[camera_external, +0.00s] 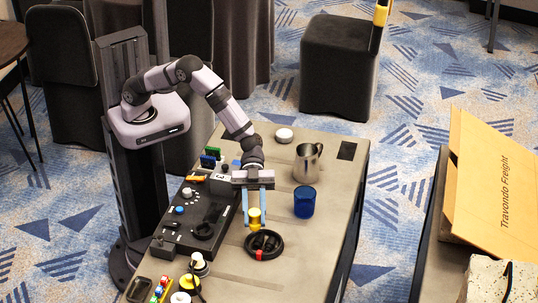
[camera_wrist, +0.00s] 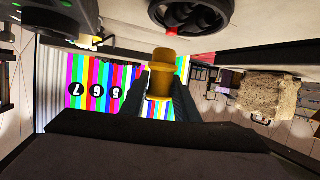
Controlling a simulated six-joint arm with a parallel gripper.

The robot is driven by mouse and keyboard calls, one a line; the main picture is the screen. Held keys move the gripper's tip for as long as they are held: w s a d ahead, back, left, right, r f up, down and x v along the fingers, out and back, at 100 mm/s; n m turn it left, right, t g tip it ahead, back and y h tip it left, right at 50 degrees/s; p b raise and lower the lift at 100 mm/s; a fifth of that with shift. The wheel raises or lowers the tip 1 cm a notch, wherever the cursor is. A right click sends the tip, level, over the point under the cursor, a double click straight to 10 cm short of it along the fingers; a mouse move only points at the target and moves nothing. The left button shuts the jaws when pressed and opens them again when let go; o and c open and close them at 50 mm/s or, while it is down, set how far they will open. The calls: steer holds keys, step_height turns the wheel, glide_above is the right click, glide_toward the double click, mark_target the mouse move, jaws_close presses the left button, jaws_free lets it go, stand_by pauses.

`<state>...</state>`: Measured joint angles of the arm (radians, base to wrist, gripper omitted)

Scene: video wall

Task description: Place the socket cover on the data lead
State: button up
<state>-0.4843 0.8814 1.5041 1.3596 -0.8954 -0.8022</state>
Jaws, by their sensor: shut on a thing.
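A yellow stepped cap, which looks like the socket cover (camera_external: 254,215), is held between the fingers of my gripper (camera_external: 258,225). In the wrist view the socket cover (camera_wrist: 163,76) sits upright between the two dark fingers of my gripper (camera_wrist: 160,90). A coiled black cable with a red tie, apparently the data lead (camera_external: 264,245), lies on the table just in front of the cover. The coil also shows at the top of the wrist view (camera_wrist: 190,14). The cover appears close to the coil's far edge; I cannot tell whether they touch.
A blue cup (camera_external: 304,202) and a metal pitcher (camera_external: 307,163) stand to the right. A black control panel (camera_external: 196,218) lies to the left. A yellow-and-white item (camera_external: 199,265) and several colored pieces (camera_external: 160,290) are at the front left. The table (camera_external: 310,245) is clear right of the coil.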

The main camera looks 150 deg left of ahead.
mark_target(255, 224)
steer(key=shift+f, duration=1.8)
steer(key=shift+f, duration=0.2)
steer(key=o, duration=1)
steer(key=shift+r, duration=0.2)
steer(key=v, duration=1.2)
steer(key=shift+s+b, duration=0.1)
steer(key=shift+b, duration=0.25)
